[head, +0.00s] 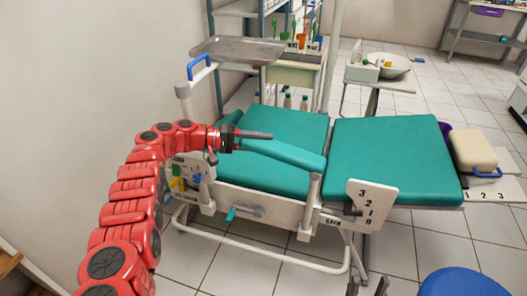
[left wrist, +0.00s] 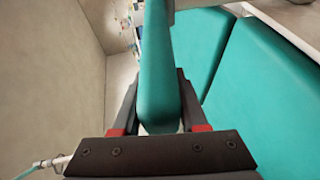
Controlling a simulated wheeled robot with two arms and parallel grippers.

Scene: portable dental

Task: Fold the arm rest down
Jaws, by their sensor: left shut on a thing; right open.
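The teal padded arm rest (head: 290,154) runs along the near side of the teal dental chair (head: 290,123). It slants across the seat area in the head view, its right end near a grey post. My left gripper (head: 262,136) is at its left part and shut on it. In the left wrist view the arm rest (left wrist: 157,75) stands between the two dark fingers. The gripper hides part of it in the head view.
A metal tray (head: 240,50) is on a post behind my left arm. A white numbered plate (head: 368,203) and a teal-handled lever (head: 242,213) are on the chair's near side. A blue stool (head: 462,283) stands at lower right. Tiled floor is free in front.

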